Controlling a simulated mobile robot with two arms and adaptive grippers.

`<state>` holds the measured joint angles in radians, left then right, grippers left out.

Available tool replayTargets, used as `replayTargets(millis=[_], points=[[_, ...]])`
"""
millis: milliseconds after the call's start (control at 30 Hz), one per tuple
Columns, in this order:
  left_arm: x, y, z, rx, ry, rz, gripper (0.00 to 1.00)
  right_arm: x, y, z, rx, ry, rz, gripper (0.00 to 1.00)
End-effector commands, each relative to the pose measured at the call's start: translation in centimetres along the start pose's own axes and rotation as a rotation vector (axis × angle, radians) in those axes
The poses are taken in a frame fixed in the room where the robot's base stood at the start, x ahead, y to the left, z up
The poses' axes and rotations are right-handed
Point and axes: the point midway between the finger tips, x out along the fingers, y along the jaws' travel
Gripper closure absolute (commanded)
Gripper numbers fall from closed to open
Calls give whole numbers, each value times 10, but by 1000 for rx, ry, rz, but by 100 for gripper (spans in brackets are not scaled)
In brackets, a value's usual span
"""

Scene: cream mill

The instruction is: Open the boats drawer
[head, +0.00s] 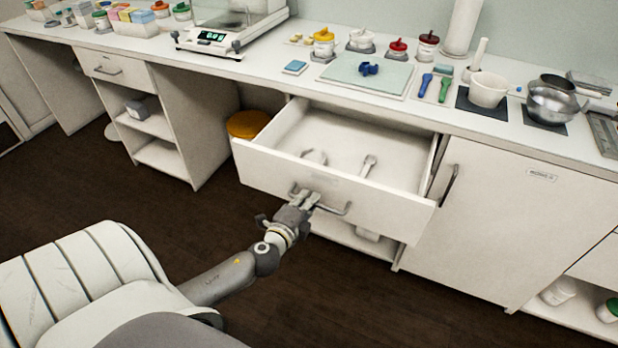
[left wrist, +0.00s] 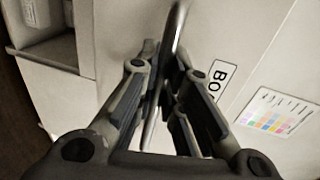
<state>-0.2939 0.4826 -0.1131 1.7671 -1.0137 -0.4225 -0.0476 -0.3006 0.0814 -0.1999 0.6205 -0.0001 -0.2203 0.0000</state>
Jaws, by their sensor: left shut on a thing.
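The drawer (head: 392,212) in the middle of the counter stands pulled out, and its inside shows. A spoon-like tool (head: 368,165) and a small curved thing (head: 314,157) lie in it. My left gripper (head: 304,201) is at the left part of the drawer's bar handle (head: 338,210), shut on it. In the left wrist view the handle (left wrist: 176,28) runs between the fingers (left wrist: 160,100). A label (left wrist: 217,80) on the front there is partly hidden and reads "BOO" or similar. My right gripper is not in view.
A closed cabinet door (head: 520,215) is right of the drawer. An orange round seat (head: 248,124) stands in the gap to the left. The counter (head: 290,85) above holds a balance (head: 225,30), jars and a mortar (head: 488,90). The dark floor (head: 330,290) in front is clear.

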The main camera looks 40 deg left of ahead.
Motion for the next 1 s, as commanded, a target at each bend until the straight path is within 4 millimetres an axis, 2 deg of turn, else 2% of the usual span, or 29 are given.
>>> replayTargets(millis=[333,367,500,733,833,1000], points=[[0,0,0,0,0,-1,100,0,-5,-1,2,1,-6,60],[0,0,0,0,0,-1,87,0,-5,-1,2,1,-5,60],[0,0,0,0,0,-1,69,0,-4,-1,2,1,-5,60],[0,0,0,0,0,-1,69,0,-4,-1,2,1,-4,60],[-1,0,0,0,0,-1,69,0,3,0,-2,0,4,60],[-13,1,0,0,0,1,69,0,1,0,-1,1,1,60]])
